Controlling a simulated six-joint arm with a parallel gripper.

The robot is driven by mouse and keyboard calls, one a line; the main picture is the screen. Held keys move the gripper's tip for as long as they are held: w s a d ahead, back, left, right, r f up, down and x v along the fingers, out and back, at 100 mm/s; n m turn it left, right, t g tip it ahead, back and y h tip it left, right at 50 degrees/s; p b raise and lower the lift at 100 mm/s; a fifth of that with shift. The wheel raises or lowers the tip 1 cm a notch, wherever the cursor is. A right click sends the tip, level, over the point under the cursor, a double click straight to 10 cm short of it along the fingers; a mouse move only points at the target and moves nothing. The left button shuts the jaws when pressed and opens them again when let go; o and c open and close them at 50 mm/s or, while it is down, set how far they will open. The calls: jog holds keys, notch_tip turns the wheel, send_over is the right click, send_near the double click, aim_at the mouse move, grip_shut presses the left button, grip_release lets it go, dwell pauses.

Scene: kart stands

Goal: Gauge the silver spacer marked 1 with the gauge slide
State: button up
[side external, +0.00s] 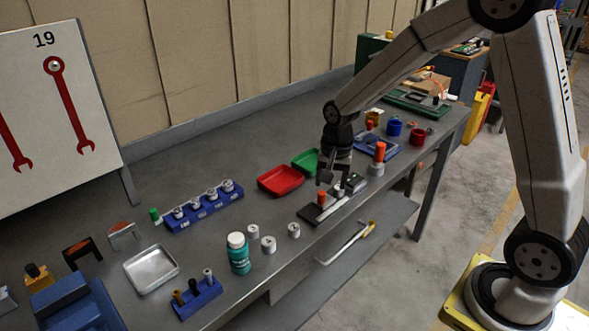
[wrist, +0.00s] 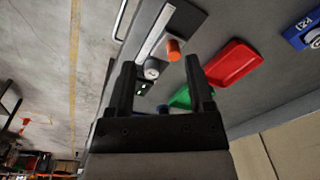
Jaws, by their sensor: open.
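The gauge slide is a dark plate (side external: 311,212) with a pale rail and an orange-red knob (side external: 322,198); the wrist view also shows its rail (wrist: 156,32) and orange knob (wrist: 173,50). A silver spacer (wrist: 152,71) stands by the end of the rail, near the knob; its mark is too small to read. My gripper (side external: 325,180) is open and empty, above the far end of the slide. In the wrist view, the spacer and knob show between the open fingers (wrist: 160,64), and I cannot tell the height gap.
Several silver spacers (side external: 268,244) stand loose near the front edge, beside a green bottle (side external: 239,258). A red tray (side external: 281,181) and green tray (side external: 306,162) lie behind the slide. A blue rack (side external: 205,212) holds silver pieces. An orange-topped post (side external: 379,153) stands to the right.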

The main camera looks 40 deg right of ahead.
aim_at(322, 193)
jog(key=w+d+m, duration=0.1)
jog(key=w+d+f+m, duration=0.1)
jog(key=w+m, duration=0.1)
jog(key=w+d+m, duration=0.1)
jog(key=w+m, duration=0.1)
jog(key=shift+d+f+g, duration=0.15)
jog(key=shift+f+g, duration=0.25)
jog(key=shift+f, duration=0.15)
jog(key=shift+f, duration=3.75)
jog(key=shift+c, duration=0.2)
jog(key=c, duration=0.8)
jog(key=shift+d, duration=1.95)
